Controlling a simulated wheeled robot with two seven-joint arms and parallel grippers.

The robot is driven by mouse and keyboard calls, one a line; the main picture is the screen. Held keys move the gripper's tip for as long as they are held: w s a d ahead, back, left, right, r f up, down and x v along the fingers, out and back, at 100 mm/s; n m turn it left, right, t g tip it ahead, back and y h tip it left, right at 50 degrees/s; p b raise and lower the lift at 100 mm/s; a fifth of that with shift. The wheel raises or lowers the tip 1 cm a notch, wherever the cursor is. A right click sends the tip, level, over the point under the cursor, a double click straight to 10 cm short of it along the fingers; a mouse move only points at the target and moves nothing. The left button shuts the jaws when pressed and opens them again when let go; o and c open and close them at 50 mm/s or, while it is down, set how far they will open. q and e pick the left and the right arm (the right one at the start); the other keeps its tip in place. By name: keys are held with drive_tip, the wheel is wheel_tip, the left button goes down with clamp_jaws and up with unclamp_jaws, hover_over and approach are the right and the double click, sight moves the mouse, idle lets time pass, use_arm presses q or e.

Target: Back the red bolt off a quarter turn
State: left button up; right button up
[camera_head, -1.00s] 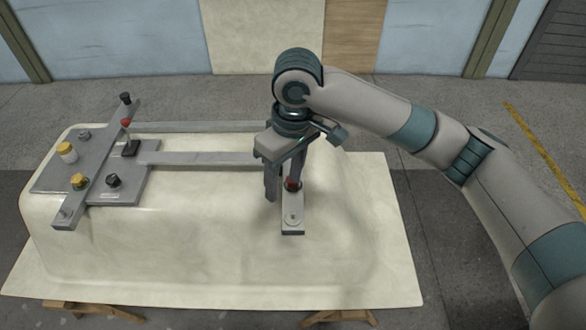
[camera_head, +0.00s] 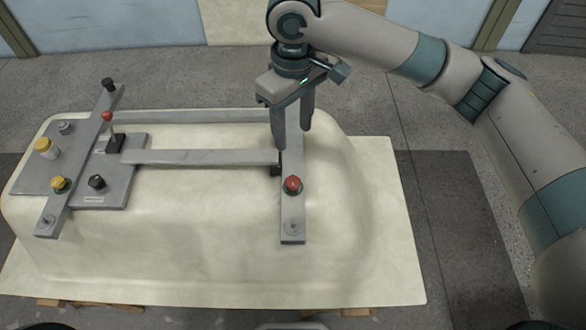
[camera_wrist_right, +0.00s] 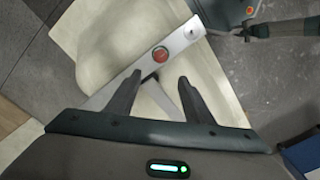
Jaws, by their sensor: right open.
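The red bolt (camera_head: 293,184) has a round red head and stands on a grey cross bar (camera_head: 292,222) that lies over the right part of the upturned cream tub shell (camera_head: 205,225). In the right wrist view the red bolt (camera_wrist_right: 160,54) lies just beyond the fingertips, near the middle between them. My right gripper (camera_head: 295,140) is open and empty, fingers pointing down, apart from the bolt and toward the far side of it. Its two dark fingers (camera_wrist_right: 160,77) stand spread in the wrist view. My left gripper is not in view.
The shell's right side is clear.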

sight(293, 181)
wheel_tip(293, 181, down, 17)
drive_tip(key=p, duration=0.3)
drive_tip(key=shift+s+f, duration=0.1)
drive_tip(key=shift+f, duration=0.1)
idle(0.5)
drive_tip(key=c, duration=1)
